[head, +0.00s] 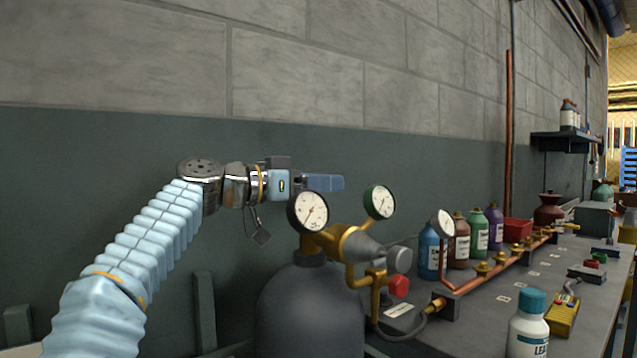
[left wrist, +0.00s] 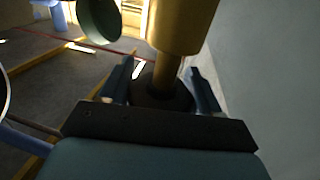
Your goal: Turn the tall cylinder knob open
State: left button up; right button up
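The tall dark grey cylinder (head: 312,312) stands in the lower middle of the head view. A brass regulator (head: 350,243) with two white-faced gauges sits on its top. A grey round knob (head: 399,260) and a red knob (head: 398,286) are on the regulator's right side; I cannot tell which is the cylinder's knob. Contact cannot be seen. My right gripper is out of view.
A grey bench (head: 480,310) on the right holds several coloured bottles, a copper manifold (head: 500,263), a white bottle (head: 527,325) and a yellow device (head: 563,314). A wall (head: 100,180) rises close behind the arm. A gauge (left wrist: 98,20) is near the gripper.

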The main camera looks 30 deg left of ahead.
pick_arm(q)
jog(key=shift+f, duration=0.1)
jog(key=c, duration=0.4)
jog(key=o, duration=0.9)
jog(key=shift+o, duration=0.5)
jog(key=shift+w+d+f, duration=0.1)
jog(key=shift+f, duration=0.05)
jog(key=shift+a, duration=0.2)
jog(key=shift+s+a+b, duration=0.3)
jog(key=shift+s+b, duration=0.15)
jog(key=shift+s, duration=0.1)
jog(key=v, duration=1.4)
jog(key=shift+s+a+r+b, duration=0.15)
jog(key=shift+s+r+b, duration=0.2)
jog(key=shift+s, duration=0.05)
